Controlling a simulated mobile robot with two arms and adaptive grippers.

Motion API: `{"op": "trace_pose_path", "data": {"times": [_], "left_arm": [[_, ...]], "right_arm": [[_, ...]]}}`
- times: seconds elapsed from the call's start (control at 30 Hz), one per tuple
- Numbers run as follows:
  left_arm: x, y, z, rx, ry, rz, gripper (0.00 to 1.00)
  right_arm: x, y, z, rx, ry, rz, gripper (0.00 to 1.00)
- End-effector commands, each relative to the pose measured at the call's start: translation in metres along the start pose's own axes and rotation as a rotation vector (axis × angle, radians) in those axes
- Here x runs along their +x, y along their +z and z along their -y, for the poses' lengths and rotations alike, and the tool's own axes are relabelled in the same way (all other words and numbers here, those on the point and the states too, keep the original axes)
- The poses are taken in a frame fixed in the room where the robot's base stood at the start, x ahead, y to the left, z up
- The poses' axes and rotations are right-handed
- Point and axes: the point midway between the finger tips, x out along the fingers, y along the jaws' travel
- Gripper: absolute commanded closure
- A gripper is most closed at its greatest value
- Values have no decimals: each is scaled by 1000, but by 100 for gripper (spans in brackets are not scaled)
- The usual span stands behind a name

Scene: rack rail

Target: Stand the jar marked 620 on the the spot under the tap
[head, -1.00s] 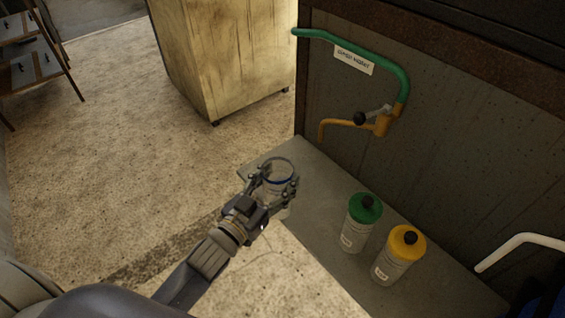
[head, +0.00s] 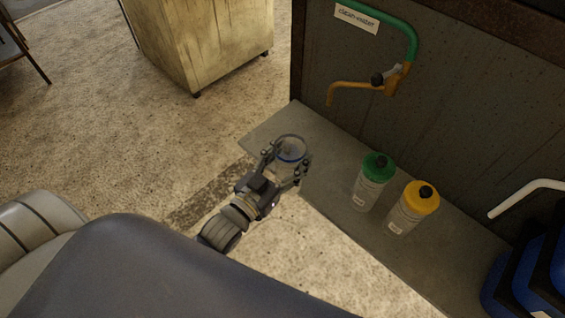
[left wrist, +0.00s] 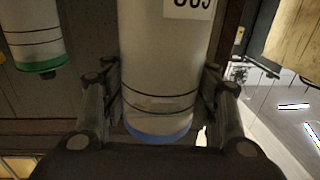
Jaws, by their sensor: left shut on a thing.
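A clear jar with a blue band (head: 291,150) is between the fingers of my left gripper (head: 286,165), which is shut on it. The jar is upright over the left end of the grey shelf (head: 330,205); whether it touches the shelf I cannot tell. In the left wrist view the jar (left wrist: 165,65) fills the middle, with a finger on each side. Its label (left wrist: 188,8) is cut off, so I cannot read the full number. The orange tap (head: 346,87) is on the dark wall, its spout beyond the jar and to the right. My right gripper is not in view.
A green-capped bottle (head: 372,185) and a yellow-capped bottle (head: 411,212) stand on the shelf to the right. A white pipe (head: 525,196) and blue-black objects (head: 530,275) are at far right. A wooden cabinet (head: 200,45) stands behind. The shelf below the spout looks clear.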

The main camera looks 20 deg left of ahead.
Motion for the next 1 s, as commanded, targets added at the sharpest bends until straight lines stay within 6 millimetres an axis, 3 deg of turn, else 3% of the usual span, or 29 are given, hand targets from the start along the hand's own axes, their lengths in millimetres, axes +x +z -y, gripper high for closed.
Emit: {"op": "trace_pose_path", "data": {"times": [0.37,1.0], "left_arm": [[38,7,-5,-1,1,-4,84],[102,9,-13,-2,0,-2,84]], "right_arm": [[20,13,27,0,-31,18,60],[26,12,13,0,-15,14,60]]}}
